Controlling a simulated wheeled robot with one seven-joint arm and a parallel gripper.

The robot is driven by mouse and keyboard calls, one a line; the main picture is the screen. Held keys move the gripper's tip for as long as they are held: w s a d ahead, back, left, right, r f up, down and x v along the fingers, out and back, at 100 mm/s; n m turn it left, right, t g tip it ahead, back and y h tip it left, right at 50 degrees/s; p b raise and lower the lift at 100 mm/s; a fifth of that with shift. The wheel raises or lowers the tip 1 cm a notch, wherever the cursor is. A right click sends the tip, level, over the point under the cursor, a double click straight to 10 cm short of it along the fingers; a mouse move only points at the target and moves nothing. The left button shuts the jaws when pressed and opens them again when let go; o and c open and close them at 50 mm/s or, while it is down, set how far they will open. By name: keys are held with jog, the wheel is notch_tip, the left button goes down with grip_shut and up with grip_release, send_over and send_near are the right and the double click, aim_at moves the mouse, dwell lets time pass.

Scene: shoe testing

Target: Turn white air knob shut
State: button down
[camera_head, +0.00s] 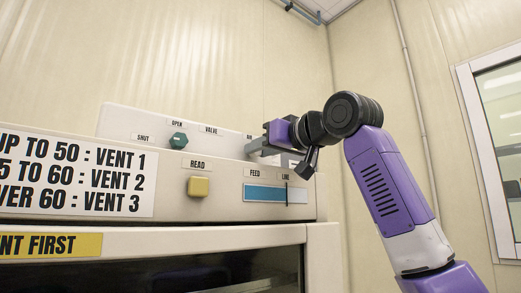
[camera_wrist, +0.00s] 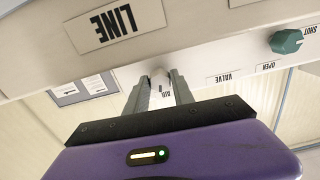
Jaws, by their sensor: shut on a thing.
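The white air knob (camera_wrist: 158,77) shows in the wrist view as a small pale piece between my fingertips, against the pale panel. An upside-down label, partly covered, shows between the fingers. My gripper (camera_wrist: 160,84) has its two grey fingers on either side of the knob and is shut on it. In the head view my gripper (camera_head: 258,147) reaches left to the upper rear panel (camera_head: 122,121), and its fingers and body hide the knob there. The knob's turn angle cannot be told.
A green knob (camera_head: 178,140) between SHUT and OPEN labels sits left of my gripper. A yellow READ button (camera_head: 198,187) and a blue FEED/LINE gauge (camera_head: 264,194) are on the front panel below. A VENT sign (camera_head: 75,172) is at left. Open room lies at right.

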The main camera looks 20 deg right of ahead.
jog(key=shift+n, duration=1.5)
jog(key=c, duration=1.1)
grip_release()
jog(key=b+v, duration=0.3)
jog(key=v, duration=0.4)
jog(key=shift+s, duration=0.3)
jog(key=shift+s+d, duration=0.1)
